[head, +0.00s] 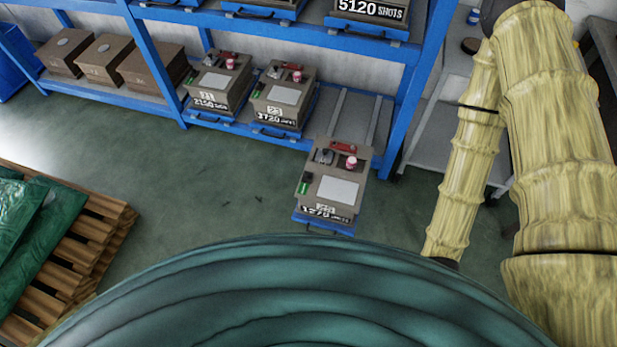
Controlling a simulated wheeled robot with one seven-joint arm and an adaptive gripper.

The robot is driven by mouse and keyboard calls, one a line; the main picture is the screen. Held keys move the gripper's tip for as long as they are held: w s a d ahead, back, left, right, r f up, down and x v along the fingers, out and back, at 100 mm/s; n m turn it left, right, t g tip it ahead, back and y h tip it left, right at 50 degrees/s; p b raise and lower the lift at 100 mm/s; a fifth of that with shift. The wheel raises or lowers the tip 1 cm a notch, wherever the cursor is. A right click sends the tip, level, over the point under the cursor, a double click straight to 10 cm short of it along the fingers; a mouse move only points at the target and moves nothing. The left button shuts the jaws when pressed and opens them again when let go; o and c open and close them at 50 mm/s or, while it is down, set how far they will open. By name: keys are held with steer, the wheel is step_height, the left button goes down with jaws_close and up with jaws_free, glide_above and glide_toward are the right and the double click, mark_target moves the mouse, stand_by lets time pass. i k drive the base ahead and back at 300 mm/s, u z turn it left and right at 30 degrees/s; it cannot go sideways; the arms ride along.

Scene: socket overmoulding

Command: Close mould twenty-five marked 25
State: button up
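A grey-brown mould block (322,207) sits on a blue tray (322,222) that is pulled out from the lower shelf towards me. Its front carries a two-digit mark, too small to read surely, above a shot count that looks like 1270. A red part, a pink-capped item, a dark fitting, a green piece and a pale plate are on its top. Two similar moulds, one (281,102) reading about 3720 and one (219,87) reading about 2150, sit back on the lower shelf to its left.
The blue rack (414,88) has an upright close to the right of the pulled-out tray. Brown boxes (101,55) sit on the lower shelf at far left. A pallet (78,255) with green covered goods is at left. Floor between pallet and rack is clear.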

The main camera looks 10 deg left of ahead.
mark_target(333, 202)
steer(key=z, duration=0.9)
steer(key=k, duration=0.75)
steer(key=u, duration=0.65)
